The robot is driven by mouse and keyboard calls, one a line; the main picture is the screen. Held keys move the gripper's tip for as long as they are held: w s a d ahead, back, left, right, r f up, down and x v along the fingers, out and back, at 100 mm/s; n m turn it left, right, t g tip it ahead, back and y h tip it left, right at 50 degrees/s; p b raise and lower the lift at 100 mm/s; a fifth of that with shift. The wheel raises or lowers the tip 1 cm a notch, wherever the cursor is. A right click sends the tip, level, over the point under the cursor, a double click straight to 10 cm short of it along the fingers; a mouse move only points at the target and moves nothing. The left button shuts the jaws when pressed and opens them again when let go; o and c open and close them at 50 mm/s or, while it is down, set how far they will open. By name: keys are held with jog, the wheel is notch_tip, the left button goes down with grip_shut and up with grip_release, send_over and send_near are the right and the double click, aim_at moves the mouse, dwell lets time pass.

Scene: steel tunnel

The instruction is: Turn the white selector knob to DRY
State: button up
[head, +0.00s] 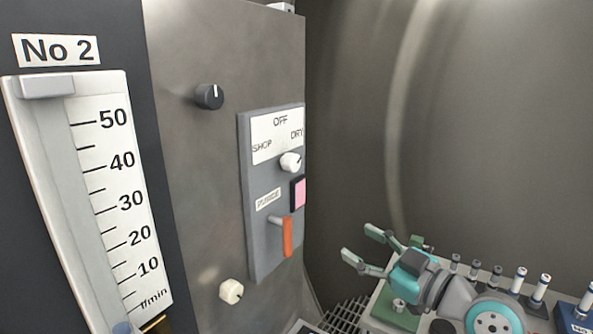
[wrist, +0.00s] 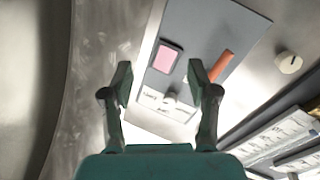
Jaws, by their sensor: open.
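The white selector knob (head: 290,162) sits on a grey panel (head: 245,215), just below a white plate (head: 280,150) lettered SHOP, OFF and DRY. DRY is at the plate's right end. I cannot clearly tell which label the knob points to. My gripper (head: 360,243) is open and empty, to the right of the panel and lower than the knob in the head view. In the wrist view the knob (wrist: 170,98) shows between the open fingers (wrist: 160,75), apart from them, with the panel beyond.
An orange lever (head: 287,237) and a pink square (head: 299,192) are below the knob. A black knob (head: 209,96) and another white knob (head: 231,291) are on the steel cabinet. A flow gauge (head: 95,190) stands left. A tray with several small cylinders (head: 500,275) lies behind my arm.

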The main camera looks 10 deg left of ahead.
aim_at(297, 164)
jog(key=s+a+r+n+g+y, duration=0.25)
jog(key=r+n+g, duration=0.35)
jog(key=r, duration=0.9)
jog(key=shift+n+t, duration=0.6)
jog(key=shift+t, duration=0.1)
jog(key=x, duration=1.1)
jog(key=shift+s+a+f, duration=0.1)
jog(key=shift+s+f, duration=0.1)
jog(key=shift+f, duration=0.15)
grip_shut()
